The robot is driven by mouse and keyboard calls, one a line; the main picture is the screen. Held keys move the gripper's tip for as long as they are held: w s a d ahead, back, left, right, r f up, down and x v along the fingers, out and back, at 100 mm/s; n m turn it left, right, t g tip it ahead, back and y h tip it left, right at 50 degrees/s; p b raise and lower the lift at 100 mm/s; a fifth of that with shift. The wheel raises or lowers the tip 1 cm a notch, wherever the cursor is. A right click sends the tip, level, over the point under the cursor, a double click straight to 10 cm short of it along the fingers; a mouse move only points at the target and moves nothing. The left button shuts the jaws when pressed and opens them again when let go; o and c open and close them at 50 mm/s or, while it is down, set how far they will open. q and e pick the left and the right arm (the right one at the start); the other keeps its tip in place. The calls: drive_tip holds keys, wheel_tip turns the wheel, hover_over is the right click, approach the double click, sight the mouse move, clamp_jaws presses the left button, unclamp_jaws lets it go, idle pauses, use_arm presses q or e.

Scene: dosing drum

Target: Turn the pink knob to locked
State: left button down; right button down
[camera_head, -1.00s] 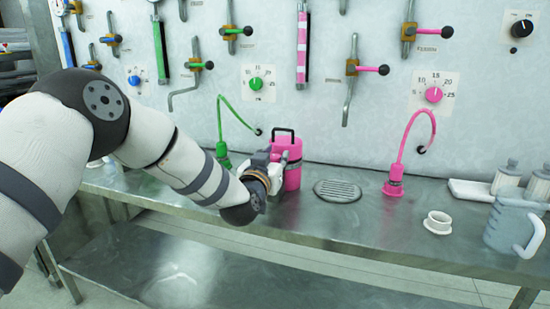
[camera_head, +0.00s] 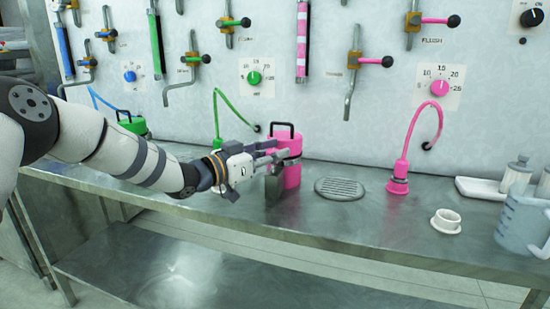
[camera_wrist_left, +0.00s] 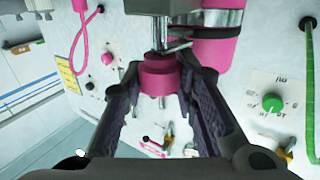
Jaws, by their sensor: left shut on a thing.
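A pink canister (camera_head: 292,176) with a black top handle and a metal band stands on the steel bench; it also shows in the left wrist view (camera_wrist_left: 214,52). Beside it in the wrist view is a short round pink knob (camera_wrist_left: 158,78), with metal parts against it. My left gripper (camera_head: 284,157) is at the canister's left front. Its dark fingers, seen in the wrist view (camera_wrist_left: 160,84), are on both sides of the pink knob and shut on it. In the head view the gripper hides the knob, and I cannot read its setting. My right gripper is not in view.
A drain grate (camera_head: 340,189), a pink hose fitting (camera_head: 398,178) and a white ring (camera_head: 446,221) are right of the canister. A grey jug (camera_head: 522,232) stands far right. Behind are a green dial (camera_head: 254,77), a pink dial (camera_head: 440,87) and several levers.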

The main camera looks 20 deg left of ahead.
use_arm(q)
drive_tip(key=shift+f+m+g+h+b, duration=0.25)
drive_tip(key=shift+m+g+h+b, duration=0.45)
drive_tip(key=shift+m+g+h, duration=0.6)
drive_tip(key=shift+r+h, duration=0.15)
drive_tip(key=shift+h, duration=0.35)
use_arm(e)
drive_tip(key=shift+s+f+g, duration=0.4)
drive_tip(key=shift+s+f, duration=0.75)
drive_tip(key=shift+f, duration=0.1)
use_arm(q)
drive_tip(key=shift+r+g, duration=0.1)
drive_tip(key=shift+g, duration=0.2)
drive_tip(key=c, duration=1.2)
unclamp_jaws()
drive_tip(key=shift+c, duration=0.2)
